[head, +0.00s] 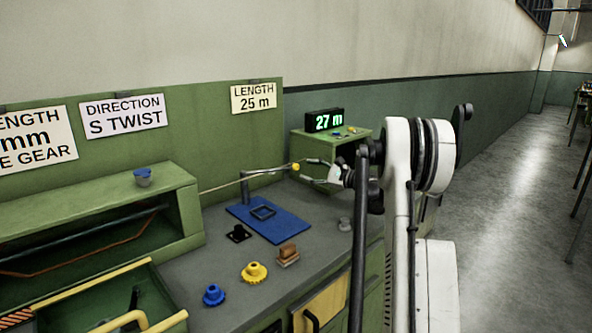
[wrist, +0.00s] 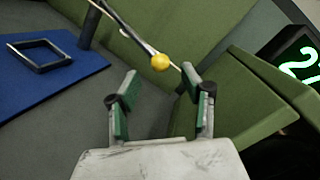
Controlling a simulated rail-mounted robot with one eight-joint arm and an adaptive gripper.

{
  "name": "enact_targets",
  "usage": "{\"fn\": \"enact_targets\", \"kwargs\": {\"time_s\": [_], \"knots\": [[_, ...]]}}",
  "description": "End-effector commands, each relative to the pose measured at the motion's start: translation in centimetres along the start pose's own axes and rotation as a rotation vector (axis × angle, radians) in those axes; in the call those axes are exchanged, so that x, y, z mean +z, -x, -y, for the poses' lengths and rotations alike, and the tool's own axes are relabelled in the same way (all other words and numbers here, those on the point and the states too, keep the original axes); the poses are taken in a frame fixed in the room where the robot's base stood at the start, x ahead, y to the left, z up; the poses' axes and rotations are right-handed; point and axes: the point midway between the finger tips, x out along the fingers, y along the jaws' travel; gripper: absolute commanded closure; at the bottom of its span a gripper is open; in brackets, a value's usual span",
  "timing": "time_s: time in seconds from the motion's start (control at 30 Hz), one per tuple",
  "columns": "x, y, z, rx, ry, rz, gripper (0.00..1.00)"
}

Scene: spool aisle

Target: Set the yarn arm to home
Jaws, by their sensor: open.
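The yarn arm (head: 265,172) is a thin grey rod on a dark post, with a yellow ball (head: 296,167) at its free end. In the head view it points right from the post. In the wrist view the yellow ball (wrist: 160,62) sits just beyond and between the fingertips. My gripper (head: 307,170) is open around the line of the ball, with its green-padded fingers (wrist: 160,76) apart on either side. I cannot tell whether either finger touches the ball. No home mark can be made out.
A blue plate (head: 285,226) with a black square frame lies below the arm. Yellow (head: 254,272) and blue (head: 213,295) gears and a brown block (head: 288,254) are on the bench.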

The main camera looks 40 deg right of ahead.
Motion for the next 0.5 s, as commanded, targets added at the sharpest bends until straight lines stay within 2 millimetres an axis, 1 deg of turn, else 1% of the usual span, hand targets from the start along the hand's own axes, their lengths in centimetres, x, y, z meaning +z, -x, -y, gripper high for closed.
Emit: {"fn": "enact_targets", "kwargs": {"time_s": [0.03, 0.2, 0.33, 0.5], "knots": [[0.0, -1.1, -0.1, 0.002, 0.000, 0.002, 0.58], [0.0, -3.8, -0.1, 0.002, 0.000, 0.002, 0.58], [0.0, -5.1, 0.0, 0.001, 0.000, 0.000, 0.58], [0.0, -5.9, 0.0, 0.001, 0.000, 0.000, 0.58]]}}
